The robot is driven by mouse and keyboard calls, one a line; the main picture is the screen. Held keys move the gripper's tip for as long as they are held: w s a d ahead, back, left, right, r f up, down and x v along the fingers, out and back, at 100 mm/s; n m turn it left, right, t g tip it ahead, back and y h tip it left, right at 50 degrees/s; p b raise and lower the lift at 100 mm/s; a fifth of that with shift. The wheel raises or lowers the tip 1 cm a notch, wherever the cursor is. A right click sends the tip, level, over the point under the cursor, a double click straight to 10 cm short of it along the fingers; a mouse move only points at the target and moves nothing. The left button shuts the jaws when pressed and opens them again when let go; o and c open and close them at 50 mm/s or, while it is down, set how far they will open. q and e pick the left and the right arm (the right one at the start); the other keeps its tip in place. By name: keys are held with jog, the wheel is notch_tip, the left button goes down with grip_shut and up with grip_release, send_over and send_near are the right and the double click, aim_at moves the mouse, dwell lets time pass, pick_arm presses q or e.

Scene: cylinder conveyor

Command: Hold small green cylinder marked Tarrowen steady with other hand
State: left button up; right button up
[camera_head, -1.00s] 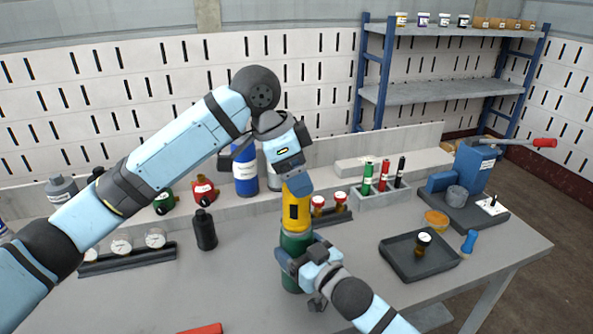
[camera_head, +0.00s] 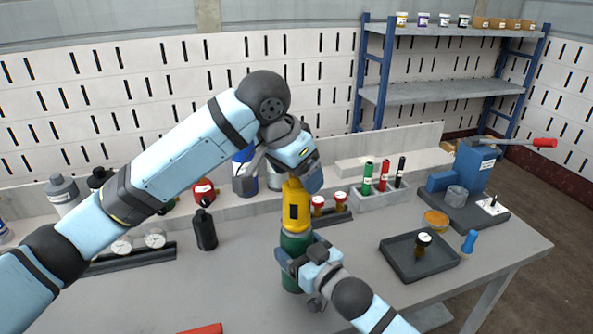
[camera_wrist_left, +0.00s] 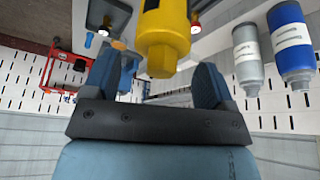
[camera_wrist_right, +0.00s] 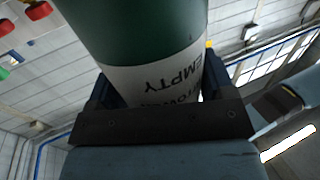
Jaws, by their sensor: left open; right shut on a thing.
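The small green cylinder (camera_head: 292,243) stands upright near the middle of the table, with a yellow cap (camera_head: 296,213) on top. In the right wrist view the cylinder (camera_wrist_right: 135,35) shows a white label reading "EMPTY"; the rest of the label is partly hidden. My right gripper (camera_head: 300,262) is shut around its body. My left gripper (camera_head: 300,182) is open just above the yellow cap. In the left wrist view the yellow cap (camera_wrist_left: 165,35) sits between and beyond the open fingers, and nothing is gripped there.
A black bottle (camera_head: 205,230) stands to the left, near a gauge rack (camera_head: 140,260). A black tray (camera_head: 400,265) with a small jar lies to the right. Blue and grey cylinders (camera_head: 245,180) stand behind. The table's front left is mostly clear.

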pick_arm(q)
jog(key=shift+f, duration=1.25)
jog(key=c, duration=1.1)
jog(key=m+g, duration=0.1)
jog(key=m, duration=0.2)
jog(key=shift+h, duration=0.3)
jog(key=m+g, duration=0.1)
jog(key=m, duration=0.2)
